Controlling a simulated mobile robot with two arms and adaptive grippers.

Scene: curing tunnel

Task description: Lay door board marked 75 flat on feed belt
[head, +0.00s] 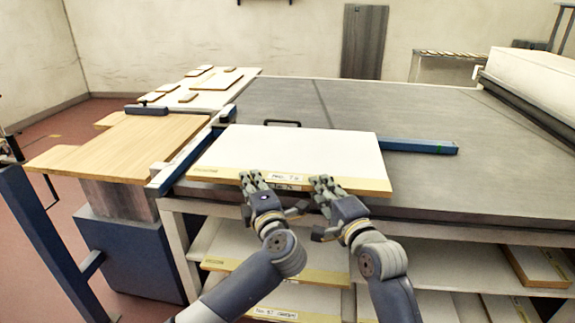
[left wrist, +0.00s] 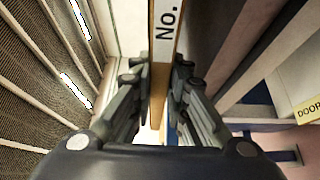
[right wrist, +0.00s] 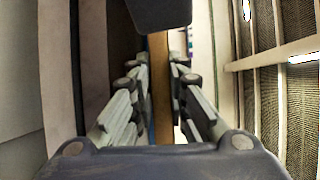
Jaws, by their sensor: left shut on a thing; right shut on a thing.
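The door board (head: 290,150) is a white panel with a tan front edge and a label that seems to read "No. 75". It lies about flat over the front left of the grey feed belt (head: 420,180); I cannot tell whether it touches the belt. My left gripper (head: 250,180) is shut on its front edge, left of the middle; the edge with "No." shows between the fingers in the left wrist view (left wrist: 160,85). My right gripper (head: 323,184) is shut on the same edge further right; the edge also shows in the right wrist view (right wrist: 160,85).
A blue bar (head: 420,146) lies on the belt right of the board. Labelled boards (head: 280,295) lie on shelves below. A white roller machine (head: 530,80) is at the back right. The belt's middle is clear.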

